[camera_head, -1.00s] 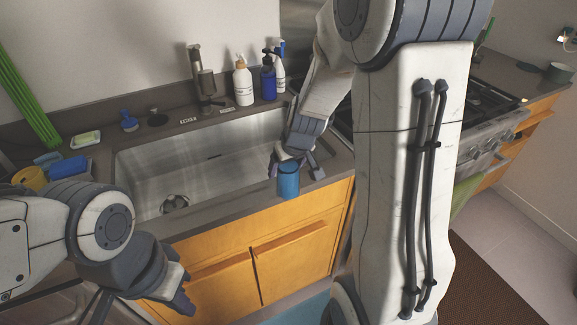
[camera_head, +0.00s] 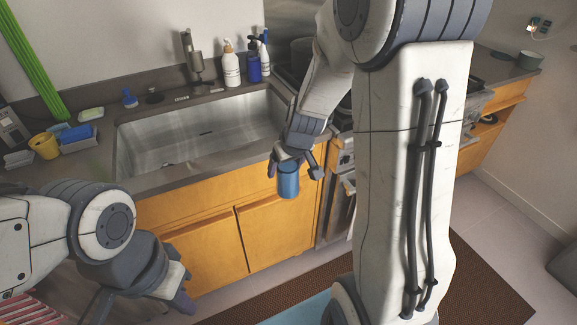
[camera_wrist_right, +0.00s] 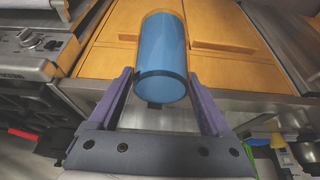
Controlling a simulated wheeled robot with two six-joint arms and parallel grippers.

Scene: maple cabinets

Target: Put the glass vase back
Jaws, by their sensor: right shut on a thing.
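In the right wrist view the vase (camera_wrist_right: 162,60) sits between the purple fingers of my right gripper (camera_wrist_right: 160,80). My left gripper (camera_head: 182,290) hangs low at the lower left, away from the vase. Its finger gap is not clear.
The steel sink (camera_head: 165,145) is empty. Soap bottles (camera_head: 231,65), a faucet (camera_head: 194,60), a yellow cup (camera_head: 44,145) and blue sponges (camera_head: 76,138) stand around it. A stove is partly hidden behind my right arm. A brown mat (camera_head: 480,270) lies on the open floor.

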